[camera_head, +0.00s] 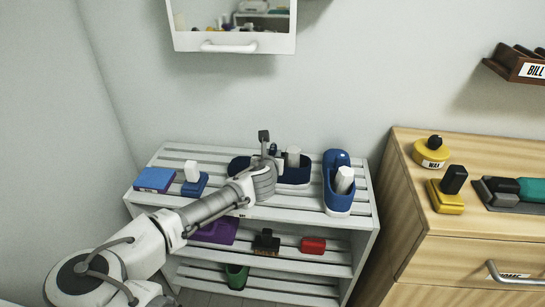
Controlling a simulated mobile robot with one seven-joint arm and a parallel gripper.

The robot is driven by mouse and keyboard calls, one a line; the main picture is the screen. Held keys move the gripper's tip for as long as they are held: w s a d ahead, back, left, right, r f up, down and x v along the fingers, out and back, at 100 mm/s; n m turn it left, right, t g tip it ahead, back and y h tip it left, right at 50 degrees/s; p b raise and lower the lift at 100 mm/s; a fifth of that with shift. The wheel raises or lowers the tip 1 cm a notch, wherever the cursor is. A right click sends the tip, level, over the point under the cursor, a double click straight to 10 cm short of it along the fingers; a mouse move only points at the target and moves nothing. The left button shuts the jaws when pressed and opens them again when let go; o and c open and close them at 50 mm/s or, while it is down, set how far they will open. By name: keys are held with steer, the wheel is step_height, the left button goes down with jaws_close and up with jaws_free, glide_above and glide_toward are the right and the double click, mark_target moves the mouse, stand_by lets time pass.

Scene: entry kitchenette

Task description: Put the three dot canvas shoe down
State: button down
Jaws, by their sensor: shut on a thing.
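A dark blue shoe (294,177) with a white block at its opening is at the top of the white slatted rack, lying crosswise behind my gripper (266,160). My gripper is shut on this shoe; its wrist and hand hide the middle of the shoe, and the fingertips are hard to make out. I see no dots on it. Whether it touches the slats cannot be told. A second blue shoe (338,197), with a white block in it and a pale sole, stands on the top right of the rack, apart from my gripper.
The slatted rack (270,214) holds a blue box (154,179) and a blue-and-white item (194,181) at top left. Lower shelves hold a purple item (217,231), a brush (266,242), a red item (313,245) and a green shoe (236,277). A wooden dresser (400,190) stands right; a wall cabinet (232,43) hangs above.

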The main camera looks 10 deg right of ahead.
steer(key=c, duration=0.7)
jaws_free()
